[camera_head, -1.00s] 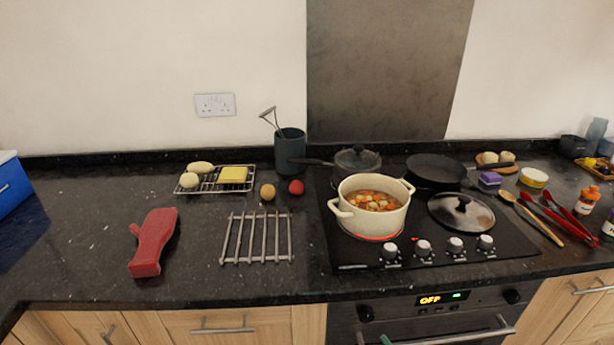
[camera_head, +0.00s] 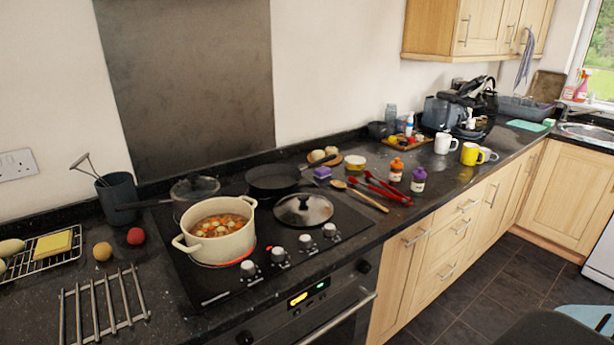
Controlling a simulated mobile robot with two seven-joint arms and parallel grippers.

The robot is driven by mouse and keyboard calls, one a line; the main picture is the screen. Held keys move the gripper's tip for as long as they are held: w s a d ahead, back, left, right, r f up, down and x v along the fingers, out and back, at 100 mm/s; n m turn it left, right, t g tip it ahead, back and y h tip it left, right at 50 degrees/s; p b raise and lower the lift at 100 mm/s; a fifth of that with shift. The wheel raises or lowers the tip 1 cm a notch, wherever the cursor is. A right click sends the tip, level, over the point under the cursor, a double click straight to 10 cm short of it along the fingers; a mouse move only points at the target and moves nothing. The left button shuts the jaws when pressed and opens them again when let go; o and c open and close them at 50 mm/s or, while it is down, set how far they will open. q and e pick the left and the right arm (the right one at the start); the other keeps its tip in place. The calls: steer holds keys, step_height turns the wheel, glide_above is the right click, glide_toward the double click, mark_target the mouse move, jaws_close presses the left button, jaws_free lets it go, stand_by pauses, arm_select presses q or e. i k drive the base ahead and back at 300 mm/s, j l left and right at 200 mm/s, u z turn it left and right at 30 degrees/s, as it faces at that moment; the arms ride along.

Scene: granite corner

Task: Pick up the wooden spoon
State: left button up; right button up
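The wooden spoon (camera_head: 367,198) lies on the dark granite counter just right of the hob. Its bowl end points back and left, toward the purple sponge, and its handle runs forward and right toward the counter's front edge. Red-handled tongs (camera_head: 384,186) lie close beside it on the right. Neither of my grippers can be made out in the head view.
On the hob (camera_head: 322,250) stand a cream pot of stew (camera_head: 217,249), a dark frying pan (camera_head: 272,178) and a glass lid (camera_head: 303,209). Mugs (camera_head: 472,154) stand farther right. Dark floor (camera_head: 500,270) is open in front.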

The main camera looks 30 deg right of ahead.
mark_target(339, 184)
steer(key=z, duration=1.25)
